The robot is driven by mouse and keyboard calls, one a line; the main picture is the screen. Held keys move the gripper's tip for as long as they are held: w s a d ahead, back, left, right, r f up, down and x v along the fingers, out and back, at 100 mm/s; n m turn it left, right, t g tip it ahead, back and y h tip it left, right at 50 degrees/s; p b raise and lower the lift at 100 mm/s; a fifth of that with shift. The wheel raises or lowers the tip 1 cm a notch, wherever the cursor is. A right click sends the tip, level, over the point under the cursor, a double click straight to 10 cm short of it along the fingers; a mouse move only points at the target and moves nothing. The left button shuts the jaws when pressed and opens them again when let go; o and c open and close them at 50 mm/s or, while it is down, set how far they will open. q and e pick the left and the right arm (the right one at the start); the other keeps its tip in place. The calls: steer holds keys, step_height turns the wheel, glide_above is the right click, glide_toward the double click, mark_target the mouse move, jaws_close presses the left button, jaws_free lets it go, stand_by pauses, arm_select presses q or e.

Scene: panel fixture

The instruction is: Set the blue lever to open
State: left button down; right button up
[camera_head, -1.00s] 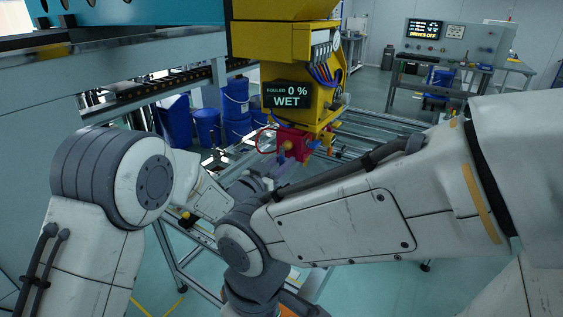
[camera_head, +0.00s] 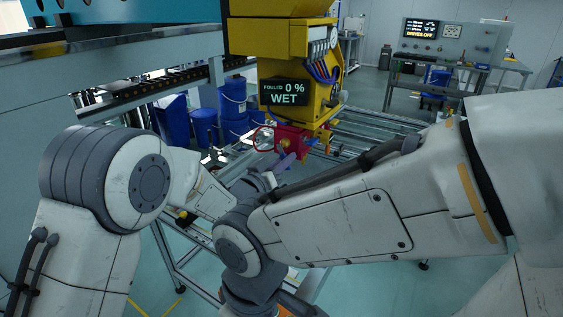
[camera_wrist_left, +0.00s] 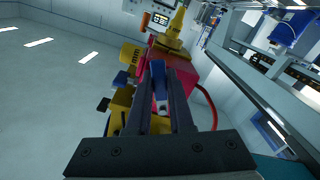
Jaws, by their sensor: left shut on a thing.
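The blue lever (camera_wrist_left: 157,70) shows in the left wrist view between the two dark fingers of my left gripper (camera_wrist_left: 160,80). The fingers are shut on it, with its blue end and a pale lower part visible between them. The lever sits in front of a red block (camera_wrist_left: 194,68). In the head view the red block (camera_head: 291,138) hangs under the yellow machine head (camera_head: 270,45), and my left gripper (camera_head: 288,160) reaches up to its lower side. The lever cannot be made out there. My right arm crosses in front, and its gripper is not seen.
A display (camera_head: 284,93) reads "FOULED 0 % WET". A red hose (camera_wrist_left: 208,103) loops beside the block, and yellow fittings (camera_wrist_left: 130,55) sit left of the lever. Blue buckets (camera_head: 235,97) stand behind. A metal frame (camera_head: 375,135) extends behind the head.

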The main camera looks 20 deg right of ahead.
mark_target(298, 145)
arm_select(q)
steer(key=n, duration=0.3)
steer(key=shift+s+d+r+n, duration=0.3)
steer(key=shift+s+r+n, duration=0.1)
steer(key=n, duration=0.2)
steer(key=shift+s+d+r+n, duration=0.2)
steer(key=shift+r+n, duration=0.1)
steer(key=shift+r, duration=0.05)
steer(key=n, duration=0.1)
steer(key=r+n+p, duration=0.1)
steer(key=n, duration=0.1)
steer(key=shift+s+d, duration=0.1)
steer(key=shift+s, duration=0.05)
steer(key=shift+r+n+p, duration=0.2)
steer(key=shift+n+p, duration=0.05)
steer(key=shift+n, duration=0.6)
steer(key=shift+r+n+p, duration=0.2)
steer(key=shift+n, duration=0.65)
steer(key=c, duration=0.8)
jaws_free()
steer(key=shift+s, duration=0.1)
